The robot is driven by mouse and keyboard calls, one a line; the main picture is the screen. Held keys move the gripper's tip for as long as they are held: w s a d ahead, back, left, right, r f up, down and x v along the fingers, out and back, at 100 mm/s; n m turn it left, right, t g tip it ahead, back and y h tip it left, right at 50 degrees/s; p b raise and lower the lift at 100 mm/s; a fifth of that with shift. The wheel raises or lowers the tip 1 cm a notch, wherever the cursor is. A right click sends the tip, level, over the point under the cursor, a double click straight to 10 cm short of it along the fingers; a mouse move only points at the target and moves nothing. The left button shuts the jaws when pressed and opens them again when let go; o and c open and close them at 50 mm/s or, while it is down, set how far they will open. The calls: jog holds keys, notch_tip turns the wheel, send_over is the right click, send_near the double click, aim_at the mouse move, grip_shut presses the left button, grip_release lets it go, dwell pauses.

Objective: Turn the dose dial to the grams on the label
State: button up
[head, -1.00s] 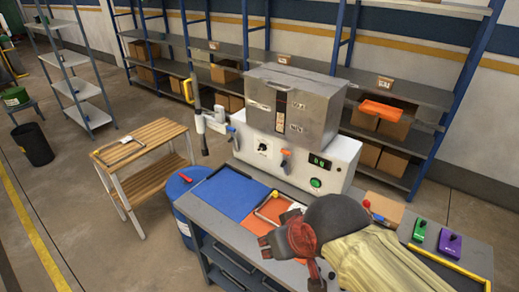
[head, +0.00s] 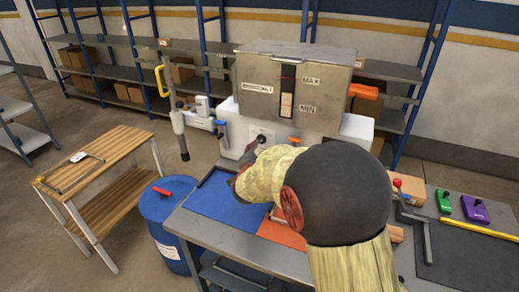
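The dose dial (head: 261,139) is a small dark knob on a pale plate, on the white front panel (head: 235,127) of the machine. A steel tank (head: 255,70) sits on top; its front has a small label (head: 258,89), too small to read fully, a dark sight strip and MAX and MIN marks. My gripper (head: 246,160) is at the panel, just below and left of the dial. My arm hides most of it, so I cannot tell whether it touches the dial or how its fingers stand. The display and green button are hidden behind my arm.
A blue mat (head: 228,217) and an orange mat (head: 280,233) lie on the grey bench below. A blue drum (head: 165,225) and a wooden cart (head: 97,150) stand left. A red-knobbed lever (head: 420,235) and green (head: 444,201) and purple (head: 475,209) blocks are at right.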

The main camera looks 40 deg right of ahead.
jog(key=b+x, duration=0.2)
jog(key=x, duration=0.5)
jog(key=shift+w+d, duration=0.25)
jog(key=shift+d, duration=0.05)
jog(key=shift+f, duration=0.1)
jog(key=c, duration=0.4)
grip_shut()
